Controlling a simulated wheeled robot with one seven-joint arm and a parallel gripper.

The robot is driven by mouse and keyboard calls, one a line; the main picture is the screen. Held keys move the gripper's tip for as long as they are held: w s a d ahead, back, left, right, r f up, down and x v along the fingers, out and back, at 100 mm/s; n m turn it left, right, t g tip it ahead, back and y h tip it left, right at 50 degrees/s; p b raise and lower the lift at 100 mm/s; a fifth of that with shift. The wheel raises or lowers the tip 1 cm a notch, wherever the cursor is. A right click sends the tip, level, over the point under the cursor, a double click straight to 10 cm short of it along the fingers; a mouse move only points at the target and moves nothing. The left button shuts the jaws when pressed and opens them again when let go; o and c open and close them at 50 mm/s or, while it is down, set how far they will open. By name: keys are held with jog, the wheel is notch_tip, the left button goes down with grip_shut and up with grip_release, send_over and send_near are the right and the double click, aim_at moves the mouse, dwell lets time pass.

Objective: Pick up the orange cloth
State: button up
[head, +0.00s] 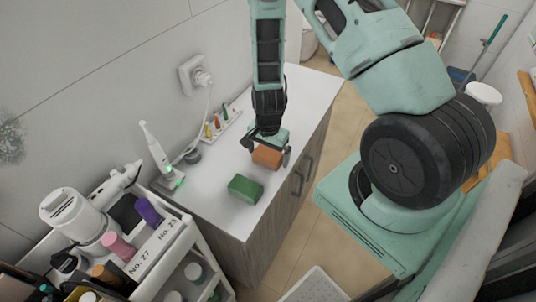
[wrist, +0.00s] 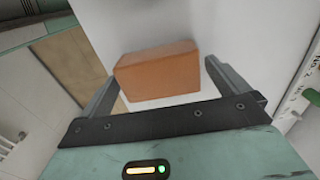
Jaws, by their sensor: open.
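The orange cloth is a block-shaped orange piece (head: 267,157) on the white top of the cabinet, near its right edge. In the wrist view the orange cloth (wrist: 158,73) lies between the two fingers. My gripper (head: 268,146) is over it from above, with a finger on either side. In the wrist view my gripper (wrist: 165,85) is open, and a gap shows between the cloth and the right finger. The contact on the left side is hard to tell.
A green block (head: 245,189) lies in front of the orange cloth. An electric toothbrush (head: 155,148) on its stand and a rack of small brush heads (head: 222,125) stand along the wall. A white cart (head: 165,245) with bottles is at lower left.

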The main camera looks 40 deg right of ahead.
aim_at(268, 152)
jog(key=shift+f, duration=0.1)
jog(key=c, duration=1)
notch_tip(268, 152, up, 10)
jog(key=shift+r+b, duration=0.1)
jog(key=shift+b, duration=0.9)
jog(key=shift+o, duration=0.9)
